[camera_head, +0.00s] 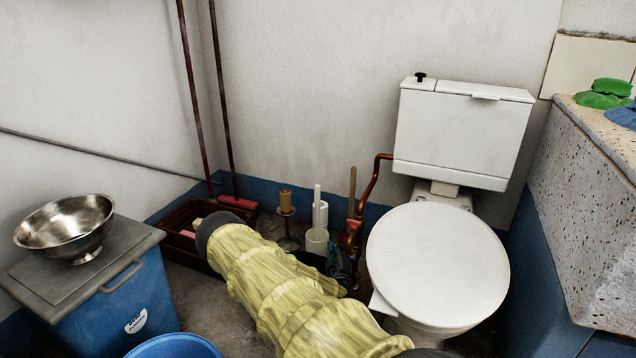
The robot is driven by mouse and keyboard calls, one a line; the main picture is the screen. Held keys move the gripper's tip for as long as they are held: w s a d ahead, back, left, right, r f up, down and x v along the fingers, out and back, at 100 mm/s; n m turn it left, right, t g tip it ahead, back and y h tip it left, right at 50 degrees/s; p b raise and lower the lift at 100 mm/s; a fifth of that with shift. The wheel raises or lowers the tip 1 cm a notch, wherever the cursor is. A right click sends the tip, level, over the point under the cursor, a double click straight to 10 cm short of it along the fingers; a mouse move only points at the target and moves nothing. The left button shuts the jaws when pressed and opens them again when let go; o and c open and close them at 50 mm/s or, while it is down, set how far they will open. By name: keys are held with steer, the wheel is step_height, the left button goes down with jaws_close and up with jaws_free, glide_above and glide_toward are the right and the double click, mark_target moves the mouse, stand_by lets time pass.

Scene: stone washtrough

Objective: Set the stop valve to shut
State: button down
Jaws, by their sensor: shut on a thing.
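A copper pipe (368,190) comes down from the left side of the toilet cistern to the stop valve (353,228), which shows small, with red and orange-brass parts, left of the toilet bowl. My gripper (345,262), dark and small in this view, is low at the valve, just below its red part. It is shut on the valve's handle as far as I can tell. The fingertips and the handle's angle are largely hidden, so I cannot read the valve's setting. My arm, in a yellow sleeve, crosses the lower middle of the view.
The toilet (438,265) stands close on the right. A white brush holder (317,241), a paper-roll stand (286,215) and a brown tray (180,235) stand behind my arm. A blue bin (125,300) with a metal bowl (66,228) and a blue bucket (175,346) are left.

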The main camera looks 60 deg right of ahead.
steer(key=shift+w, duration=0.1)
stand_by(0.4)
steer(key=c, duration=1.4)
jaws_free()
steer(key=shift+f, duration=0.1)
steer(key=shift+c, duration=0.2)
steer(key=v, duration=1.2)
